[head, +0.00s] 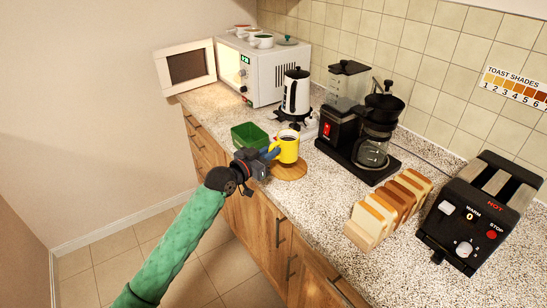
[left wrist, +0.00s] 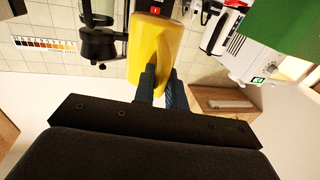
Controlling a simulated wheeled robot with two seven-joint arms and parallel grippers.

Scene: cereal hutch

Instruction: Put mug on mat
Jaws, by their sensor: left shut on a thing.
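The yellow mug (head: 287,148) is upright, with dark contents at its top, over the rear part of the round wooden mat (head: 291,174). I cannot tell whether its base touches the mat. My left gripper (head: 270,153) is shut on the mug at its left side, at the handle. In the left wrist view the mug (left wrist: 152,48) is against the fingers of my left gripper (left wrist: 161,88). The mat is not clear in the left wrist view. My right gripper is not in view.
A green box (head: 250,136) stands just left of the mug. A white kettle (head: 296,93) is behind it, and a black coffee maker (head: 375,140) to the right. A toast rack (head: 390,207) and toaster (head: 482,212) are nearer. An open microwave (head: 262,70) is at the back.

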